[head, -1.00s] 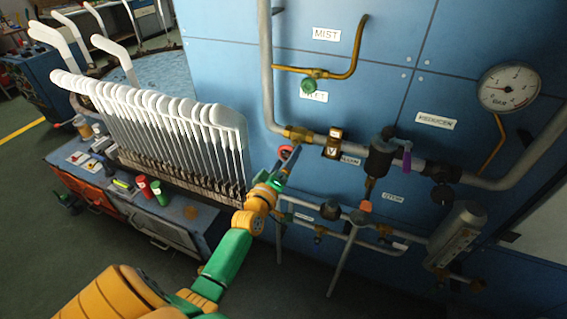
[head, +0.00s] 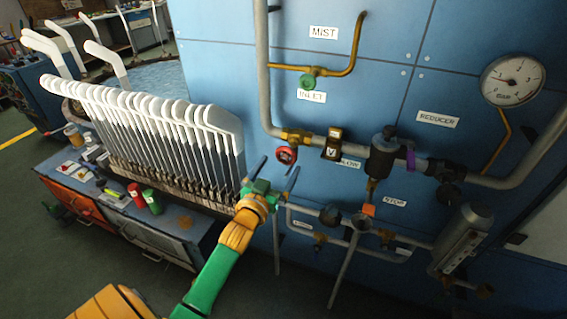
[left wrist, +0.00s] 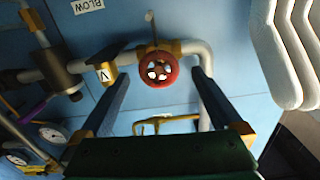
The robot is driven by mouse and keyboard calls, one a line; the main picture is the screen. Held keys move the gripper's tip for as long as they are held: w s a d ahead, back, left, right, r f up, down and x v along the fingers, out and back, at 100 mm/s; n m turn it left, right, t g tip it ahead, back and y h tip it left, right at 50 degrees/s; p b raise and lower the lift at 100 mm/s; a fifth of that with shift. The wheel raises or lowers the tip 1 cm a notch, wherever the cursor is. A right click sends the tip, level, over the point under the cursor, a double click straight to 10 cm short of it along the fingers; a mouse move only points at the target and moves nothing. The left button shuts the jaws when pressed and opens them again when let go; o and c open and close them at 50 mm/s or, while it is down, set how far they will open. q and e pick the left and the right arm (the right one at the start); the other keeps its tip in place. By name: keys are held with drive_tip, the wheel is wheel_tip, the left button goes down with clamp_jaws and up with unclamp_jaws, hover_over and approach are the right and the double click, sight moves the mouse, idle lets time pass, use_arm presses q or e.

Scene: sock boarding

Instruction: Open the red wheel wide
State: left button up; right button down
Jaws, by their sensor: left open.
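The red wheel (head: 287,155) sits on the brass valve at the lower end of the upright grey pipe, under the INLET label. It also shows in the left wrist view (left wrist: 158,69), face on, with its spokes visible. My left gripper (head: 276,164) is open in front of the wheel. In the left wrist view the two dark fingers (left wrist: 157,82) stand wide apart, one on each side of the wheel, with clear space between. They do not appear to touch it. My right gripper is out of view.
A row of white sock boards (head: 165,115) stands close to the left of my gripper. A brass box marked V (head: 333,143) and a dark reducer (head: 382,155) sit right along the pipe. A green wheel (head: 308,82) is above. A gauge (head: 513,80) is at upper right.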

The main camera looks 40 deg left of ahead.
sight(285, 158)
use_arm(q)
drive_tip(key=x, duration=0.5)
drive_tip(key=shift+w+r, duration=0.1)
drive_tip(key=shift+w, duration=0.15)
